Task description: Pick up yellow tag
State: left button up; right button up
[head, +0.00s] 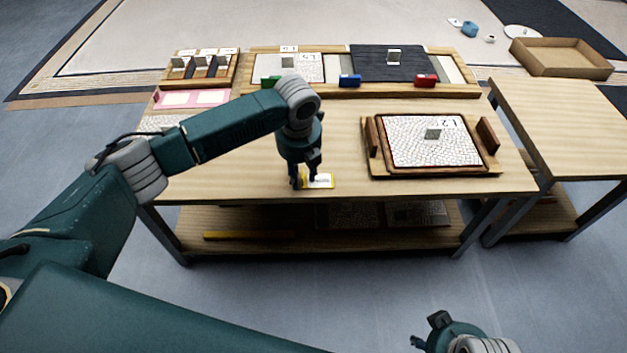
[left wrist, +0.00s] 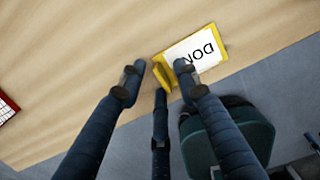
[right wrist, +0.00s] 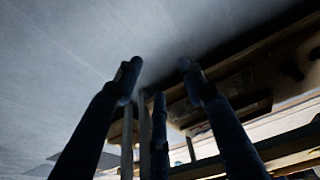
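The yellow tag (head: 323,181) lies near the front edge of the table, with a white face and black letters. My right gripper (head: 428,333) is low at the front, away from the table, open and empty.
A wooden tray with a mosaic panel marked L2 (head: 415,150) stands right of the tag. A long rack (head: 318,92) with panels and green, blue and red blocks is at the back. Bare tabletop surrounds the tag.

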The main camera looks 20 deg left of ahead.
pick_arm(q)
grip_shut()
jog(key=shift+r, duration=0.1)
